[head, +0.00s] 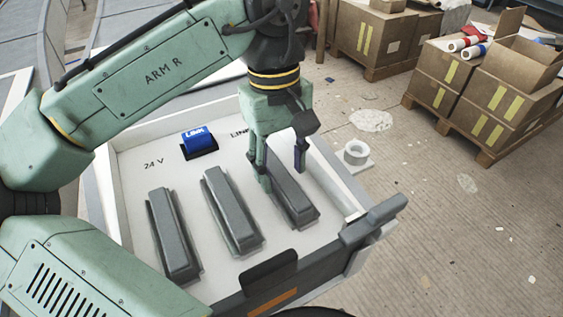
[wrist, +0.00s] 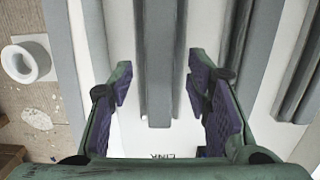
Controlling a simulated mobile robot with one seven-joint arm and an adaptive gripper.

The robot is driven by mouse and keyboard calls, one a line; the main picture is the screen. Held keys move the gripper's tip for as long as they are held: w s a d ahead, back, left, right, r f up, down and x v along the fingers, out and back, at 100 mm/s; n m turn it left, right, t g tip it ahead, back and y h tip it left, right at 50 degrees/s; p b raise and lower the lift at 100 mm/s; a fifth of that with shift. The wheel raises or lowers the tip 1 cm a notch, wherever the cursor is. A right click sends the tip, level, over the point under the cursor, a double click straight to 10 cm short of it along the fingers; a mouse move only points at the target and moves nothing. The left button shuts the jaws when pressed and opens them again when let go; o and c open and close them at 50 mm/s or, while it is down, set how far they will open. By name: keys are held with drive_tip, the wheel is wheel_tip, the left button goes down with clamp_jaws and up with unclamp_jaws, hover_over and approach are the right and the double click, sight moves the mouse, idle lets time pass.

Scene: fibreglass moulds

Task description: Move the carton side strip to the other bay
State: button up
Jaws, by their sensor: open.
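Three long grey strips lie side by side on the white floor of a tray-like mould (head: 140,135). The strip nearest the cartons (head: 295,205) is the right one; the middle strip (head: 231,210) and left strip (head: 173,235) lie apart from it. My gripper (head: 281,166) is open over the far end of the carton-side strip. In the wrist view my gripper (wrist: 160,78) has one finger on each side of that strip (wrist: 159,40), with gaps on both sides. The far end is partly hidden by my gripper in the head view. I cannot make out an empty bay.
A white ring fitting (head: 356,153) stands outside the right wall. Cartons on pallets (head: 490,95) stand at the upper right; the floor between is mostly clear.

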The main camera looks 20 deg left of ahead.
sight(278, 169)
wheel_tip(278, 169, up, 11)
drive_tip(key=a+p, duration=0.1)
drive_tip(key=p, duration=0.4)
drive_tip(key=shift+w+r, duration=0.15)
drive_tip(key=shift+w, duration=0.3)
